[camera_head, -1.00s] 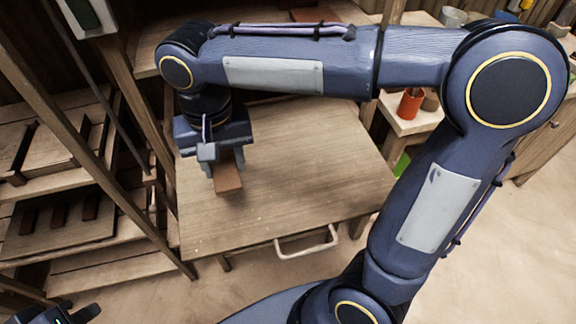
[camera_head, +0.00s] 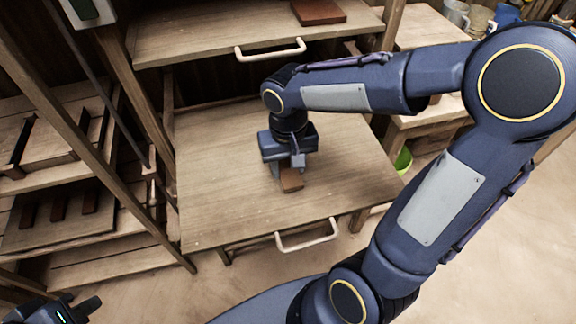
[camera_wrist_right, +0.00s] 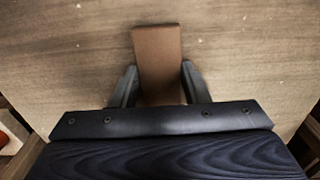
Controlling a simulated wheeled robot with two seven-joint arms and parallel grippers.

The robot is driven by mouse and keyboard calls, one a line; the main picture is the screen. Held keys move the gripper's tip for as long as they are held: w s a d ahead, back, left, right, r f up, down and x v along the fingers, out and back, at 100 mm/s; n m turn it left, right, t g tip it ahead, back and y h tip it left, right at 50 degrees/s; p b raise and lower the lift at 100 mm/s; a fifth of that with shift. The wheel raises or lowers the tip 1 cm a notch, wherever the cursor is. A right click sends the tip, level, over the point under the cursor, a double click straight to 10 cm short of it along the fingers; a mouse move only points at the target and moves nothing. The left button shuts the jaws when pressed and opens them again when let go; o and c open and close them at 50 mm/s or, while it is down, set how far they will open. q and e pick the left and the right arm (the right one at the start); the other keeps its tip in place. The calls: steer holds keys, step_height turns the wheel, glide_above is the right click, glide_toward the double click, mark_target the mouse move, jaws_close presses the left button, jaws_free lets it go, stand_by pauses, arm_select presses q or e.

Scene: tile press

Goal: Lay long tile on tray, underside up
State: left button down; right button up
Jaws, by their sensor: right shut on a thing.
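A brown long tile (camera_head: 291,181) is between the fingers of my right gripper (camera_head: 287,172), over the middle of the wooden pull-out tray (camera_head: 215,200). In the right wrist view the tile (camera_wrist_right: 158,60) sticks out past the two fingers, which are shut on its sides (camera_wrist_right: 157,85). The tile is low over the tray; I cannot tell whether it touches. Which face of the tile is up is not clear. My left gripper (camera_head: 75,311) shows only partly at the bottom left corner, empty-looking.
An upper wooden shelf (camera_head: 190,40) with a handle holds a reddish-brown tile (camera_head: 318,11). Racks at the left hold boards with dark pieces (camera_head: 90,203). A side table at the right has cups and a green container (camera_head: 403,160) below. The tray around the tile is bare.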

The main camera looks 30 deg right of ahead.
steer(key=shift+f, duration=0.3)
